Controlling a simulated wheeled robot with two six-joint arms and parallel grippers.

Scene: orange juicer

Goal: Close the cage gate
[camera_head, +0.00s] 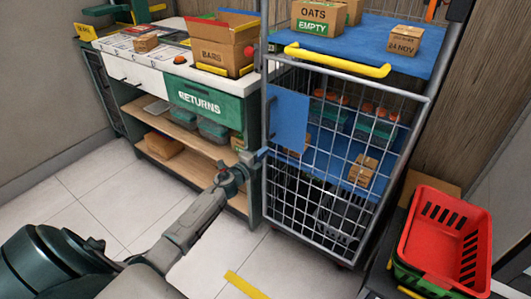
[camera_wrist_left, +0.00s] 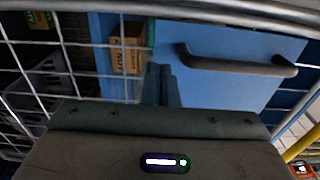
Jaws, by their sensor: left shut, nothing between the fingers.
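The cage gate (camera_head: 330,206) is a grey wire-mesh panel across the front of the roll cage, with a blue plate (camera_head: 288,115) at its upper left. In the left wrist view the blue plate (camera_wrist_left: 215,35) carries a dark bar handle (camera_wrist_left: 240,66). My left gripper (camera_head: 262,154) is shut and empty at the gate's left edge, just below the plate. In the left wrist view its fingertips (camera_wrist_left: 161,82) are together in front of the blue surface, left of the handle. I cannot tell whether they touch it, or whether the gate is latched. My right gripper is out of view.
The cage's blue top shelf (camera_head: 365,38) bears cartons and a yellow bar (camera_head: 337,61). Boxes stand inside behind the mesh. A returns bench (camera_head: 205,104) stands close on the left. A red basket (camera_head: 445,240) stands at the right. Tiled floor is clear at front left.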

